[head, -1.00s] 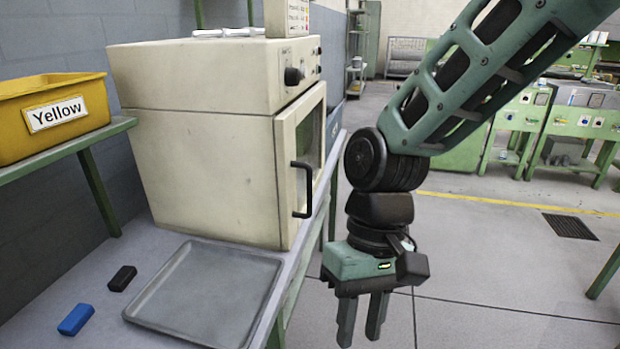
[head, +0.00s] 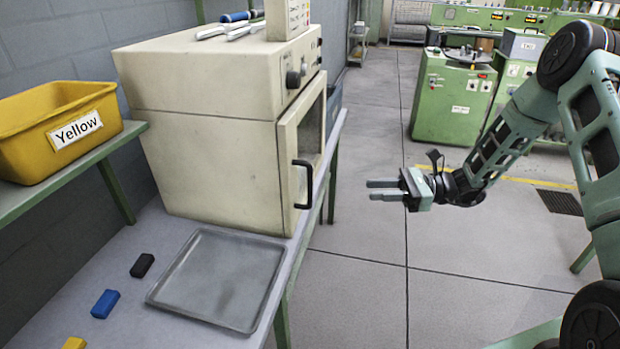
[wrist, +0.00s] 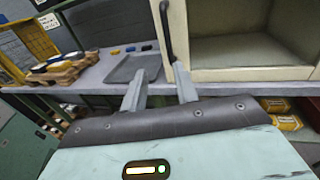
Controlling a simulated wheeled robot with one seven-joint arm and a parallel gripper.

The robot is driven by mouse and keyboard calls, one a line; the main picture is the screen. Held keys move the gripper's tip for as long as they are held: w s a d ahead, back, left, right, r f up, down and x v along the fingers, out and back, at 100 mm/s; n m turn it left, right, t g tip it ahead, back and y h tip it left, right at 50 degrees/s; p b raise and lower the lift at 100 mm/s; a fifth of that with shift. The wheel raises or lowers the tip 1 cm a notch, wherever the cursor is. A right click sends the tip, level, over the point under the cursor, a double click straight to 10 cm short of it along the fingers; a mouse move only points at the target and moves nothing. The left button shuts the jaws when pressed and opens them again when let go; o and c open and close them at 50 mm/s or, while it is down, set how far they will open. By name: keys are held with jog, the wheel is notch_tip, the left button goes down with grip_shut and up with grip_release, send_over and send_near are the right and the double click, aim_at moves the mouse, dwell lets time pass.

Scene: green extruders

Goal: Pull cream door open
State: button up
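The cream oven (head: 205,170) stands on the grey workbench. Its cream door (head: 288,175), on the right-hand face, has a window and looks shut. A black bar handle (head: 304,185) is on the door; it also shows at the top of the wrist view (wrist: 166,28). My gripper (head: 369,190) is to the right of the handle, over the floor, pointing left at the oven and apart from the handle. In the wrist view its two fingers (wrist: 155,80) are spread with nothing between them, and the door's window (wrist: 250,35) shows to their right.
A grey tray (head: 218,280) lies on the bench in front of the oven, with small black (head: 142,265) and blue (head: 105,303) blocks beside it. A yellow bin (head: 60,125) sits on a green shelf. Open floor (head: 360,270) lies right of the bench.

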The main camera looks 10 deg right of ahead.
jog(key=d, duration=0.1)
jog(key=p, duration=0.4)
send_near(310, 203)
jog(key=shift+m+t, duration=0.4)
jog(key=w+a+r, duration=0.1)
jog(key=a, duration=0.2)
jog(key=w+a+r, duration=0.1)
jog(key=a+r, duration=0.1)
jog(key=a, duration=0.1)
jog(key=w+a+r, duration=0.1)
jog(key=a, duration=0.2)
jog(key=shift+w+a+r, duration=0.1)
jog(key=shift+a+r, duration=0.15)
jog(key=shift+a, duration=0.05)
grip_shut()
